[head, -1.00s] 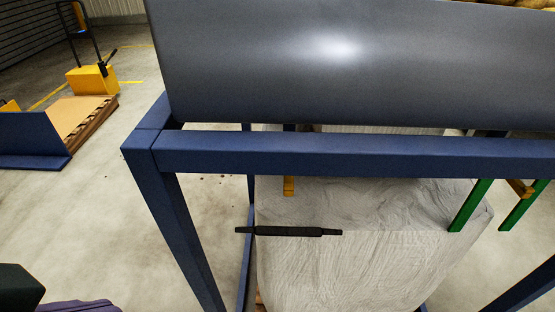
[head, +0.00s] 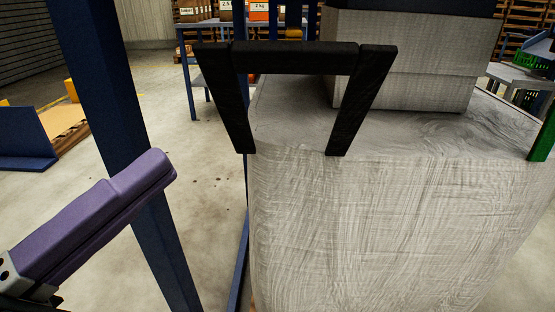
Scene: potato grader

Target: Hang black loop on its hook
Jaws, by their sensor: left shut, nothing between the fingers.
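The black loop (head: 295,56) stands up from the near left top of the big pale bag (head: 370,235). It has a flat top bar and two legs that slant inward down to the bag. My left gripper (head: 152,178) is purple and comes in from the lower left. Its fingers are shut and empty, to the left of and below the loop, apart from it. My right gripper is not in view.
A blue post (head: 115,110) rises at the left, behind my left gripper. A pale block-shaped part (head: 410,60) stands on the bag, right of the loop. A green loop (head: 545,138) shows at the right edge. Shelves with boxes stand behind.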

